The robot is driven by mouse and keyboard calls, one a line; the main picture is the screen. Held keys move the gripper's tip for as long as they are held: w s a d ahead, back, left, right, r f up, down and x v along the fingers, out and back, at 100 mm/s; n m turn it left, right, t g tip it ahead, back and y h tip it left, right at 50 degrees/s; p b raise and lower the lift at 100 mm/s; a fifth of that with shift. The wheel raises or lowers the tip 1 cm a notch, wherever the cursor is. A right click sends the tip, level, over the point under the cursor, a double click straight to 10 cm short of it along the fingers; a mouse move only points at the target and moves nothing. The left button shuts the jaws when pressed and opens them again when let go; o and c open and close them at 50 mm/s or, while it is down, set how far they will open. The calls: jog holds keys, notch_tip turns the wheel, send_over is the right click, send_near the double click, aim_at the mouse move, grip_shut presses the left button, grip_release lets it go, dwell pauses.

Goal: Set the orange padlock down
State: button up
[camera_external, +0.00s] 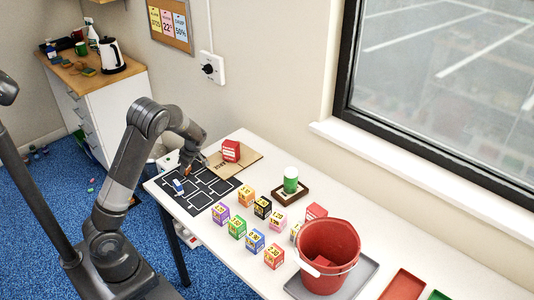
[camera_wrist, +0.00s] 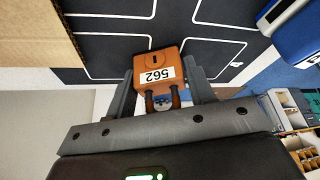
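The orange padlock (camera_wrist: 157,60), with a white label reading 562 and a dark keyhole, sits between the fingers of my gripper (camera_wrist: 160,82) in the wrist view. The fingers press against its two sides, and its shackle points back toward the palm. In the external view my gripper (camera_external: 188,166) is low over the black mat (camera_external: 196,203) with white outlined spaces, at the table's left end. The padlock shows there as a small orange patch (camera_external: 187,171). I cannot tell whether it touches the mat.
A blue padlock (camera_external: 178,186) stands on the mat close by. A brown cardboard sheet (camera_external: 244,165) with a red box (camera_external: 231,151) lies behind.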

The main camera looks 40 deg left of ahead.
jog(key=o, duration=0.4)
jog(key=shift+c, duration=0.2)
jog(key=v, duration=1.2)
jog(key=shift+r, duration=0.15)
jog(key=s+d+r+m+t+h, duration=0.1)
jog(key=s+d+r+m+t, duration=0.1)
jog(key=s+d+r+m, duration=0.2)
jog(key=s+d+r+m+t+h, duration=0.1)
jog(key=s+d+r+m+t, duration=0.2)
jog(key=s+d+m, duration=0.4)
jog(key=s+d+r+m+t+h, duration=0.2)
jog(key=s+d+r+m, duration=0.3)
jog(key=s+m, duration=0.6)
jog(key=s, duration=0.3)
jog(key=shift+d+r+m, duration=0.25)
jog(key=shift+m, duration=0.05)
